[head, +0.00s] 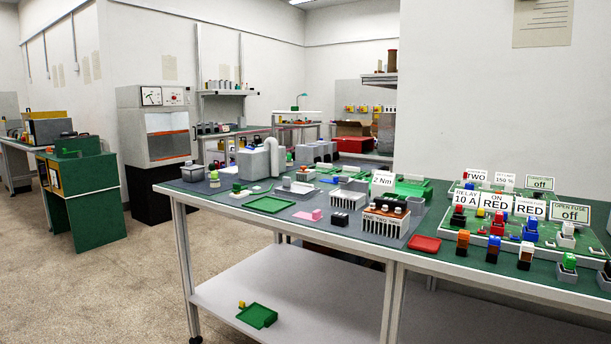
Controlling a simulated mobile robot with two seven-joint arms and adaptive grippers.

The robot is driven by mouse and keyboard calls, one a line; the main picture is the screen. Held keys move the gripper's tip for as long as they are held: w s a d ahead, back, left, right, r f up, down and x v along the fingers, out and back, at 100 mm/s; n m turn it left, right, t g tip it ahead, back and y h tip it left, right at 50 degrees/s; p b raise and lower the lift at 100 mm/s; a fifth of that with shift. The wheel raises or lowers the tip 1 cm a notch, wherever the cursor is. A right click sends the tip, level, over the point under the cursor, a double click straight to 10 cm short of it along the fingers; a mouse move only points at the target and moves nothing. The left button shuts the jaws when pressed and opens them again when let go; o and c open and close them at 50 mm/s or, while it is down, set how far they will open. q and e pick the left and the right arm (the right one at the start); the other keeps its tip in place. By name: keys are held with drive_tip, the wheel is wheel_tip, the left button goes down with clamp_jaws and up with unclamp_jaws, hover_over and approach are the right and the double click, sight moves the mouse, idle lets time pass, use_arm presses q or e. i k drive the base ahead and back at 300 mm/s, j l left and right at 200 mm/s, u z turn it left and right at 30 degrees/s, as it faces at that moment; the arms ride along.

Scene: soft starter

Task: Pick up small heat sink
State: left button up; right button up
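Several finned, pale heat-sink-like parts stand on the grey mat of the workbench in the head view. A pale finned block (297,190) sits near the middle of the mat, and another pale finned block (350,192) stands to its right. A larger finned block (384,222) with lettering stands closer to the front edge. A small grey block (192,172) stands at the bench's left end. I cannot tell for sure which one is the small heat sink. Neither gripper is in view.
The workbench (454,268) has a front edge facing me and a lower shelf (310,305) with a green tray. Green boards with signs and coloured parts fill its right side. A red tray (425,244) lies near the front edge. Open floor (90,285) is at left.

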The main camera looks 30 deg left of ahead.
sight(308, 174)
drive_tip(key=j, duration=1.15)
drive_tip(key=k+j+z, duration=0.15)
drive_tip(key=j, duration=0.95)
